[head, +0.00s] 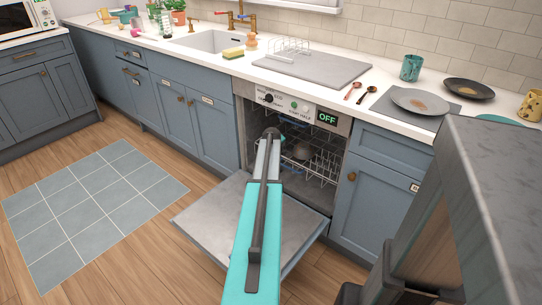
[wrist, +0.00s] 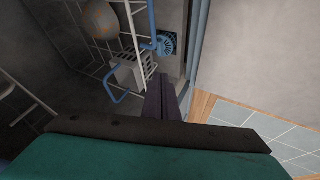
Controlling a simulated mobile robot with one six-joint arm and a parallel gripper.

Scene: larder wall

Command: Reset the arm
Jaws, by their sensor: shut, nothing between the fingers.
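My arm reaches forward in the head view, over the lowered door (head: 205,215) and into the opening of the dishwasher (head: 318,185). My gripper (head: 272,133) is at that opening, near the dishwasher's upper front edge; its fingertips are hard to make out there. In the wrist view my gripper (wrist: 162,92) shows as two dark fingers pressed together with nothing between them. The fingers are close to a pale slotted basket (wrist: 130,72) inside the dishwasher; I cannot tell whether they touch it.
The wrist view shows wire racks, a blue handle (wrist: 118,97), a blue round part (wrist: 167,44) and a stained pale dish (wrist: 101,18). The dishwasher panel reads OFF (head: 327,118). The counter above holds plates (head: 419,101) and a teal mug (head: 411,67). Floor at left is clear.

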